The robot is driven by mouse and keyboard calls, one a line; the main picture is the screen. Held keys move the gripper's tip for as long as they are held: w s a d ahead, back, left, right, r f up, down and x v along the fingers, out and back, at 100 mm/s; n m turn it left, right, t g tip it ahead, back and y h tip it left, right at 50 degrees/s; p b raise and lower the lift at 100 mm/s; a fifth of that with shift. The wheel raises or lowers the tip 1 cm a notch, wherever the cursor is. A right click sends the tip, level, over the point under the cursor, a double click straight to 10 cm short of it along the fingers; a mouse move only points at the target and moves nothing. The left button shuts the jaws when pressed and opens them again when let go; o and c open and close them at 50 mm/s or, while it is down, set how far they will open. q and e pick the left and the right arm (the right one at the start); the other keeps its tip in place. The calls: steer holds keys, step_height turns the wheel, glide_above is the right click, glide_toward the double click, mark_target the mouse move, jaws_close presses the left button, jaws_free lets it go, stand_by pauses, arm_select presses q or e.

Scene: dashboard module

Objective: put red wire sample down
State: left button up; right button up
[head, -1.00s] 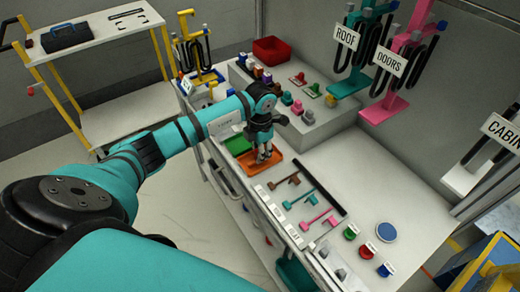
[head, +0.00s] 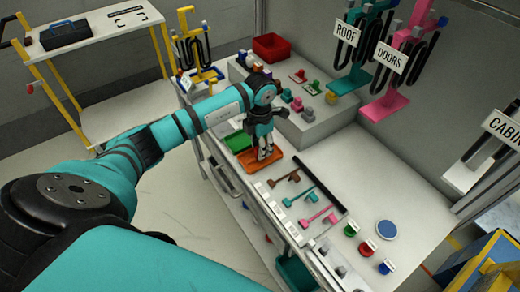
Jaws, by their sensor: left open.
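My left gripper (head: 264,154) points down over the orange tray (head: 279,163) near the front edge of the workbench. Its fingers are open, with the tips at or just above the tray floor. I cannot make out the red wire sample; it is too small or hidden by the gripper. My right gripper does not show.
A green tray (head: 238,141) sits just left of the orange one. A red bin (head: 271,47) and a grey step (head: 327,118) with small coloured parts stand behind. Coloured tools (head: 318,217) lie to the right; the bench's right middle is clear.

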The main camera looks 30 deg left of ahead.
arm_select(q)
step_height(320, 180, up, 10)
steer(key=b, duration=0.2)
steer(key=shift+r, duration=0.15)
steer(key=shift+d, duration=0.1)
